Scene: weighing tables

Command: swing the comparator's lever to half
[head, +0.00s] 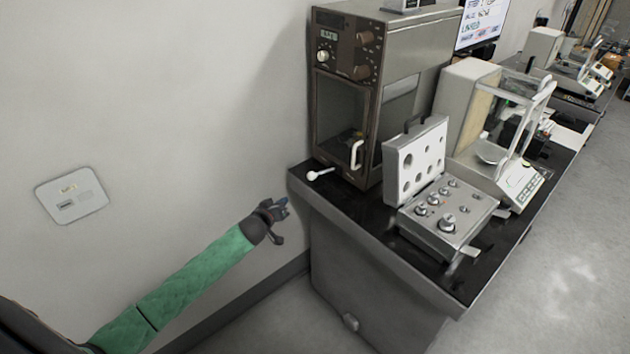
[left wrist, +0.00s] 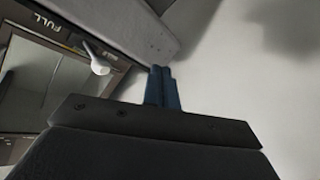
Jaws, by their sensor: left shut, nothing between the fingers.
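The comparator (head: 340,100) is a tall brown and grey cabinet with a small display, knobs and a window, at the near end of the dark bench. A lever with a white knob (head: 313,175) sticks out low at its left side. In the left wrist view the lever's white knob (left wrist: 100,68) is left of my fingers, near a printed FULL label and a second, partly covered label that I cannot read surely. My left gripper (head: 281,207) is shut and empty, off the bench end, below and left of the lever, apart from it. My right gripper is not in view.
An open weight case (head: 440,245) and a balance with a glass draft shield (head: 500,165) stand right of the comparator on the bench (head: 345,205). A plain wall with a small panel (head: 71,195) is at left. The space around my left gripper is free.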

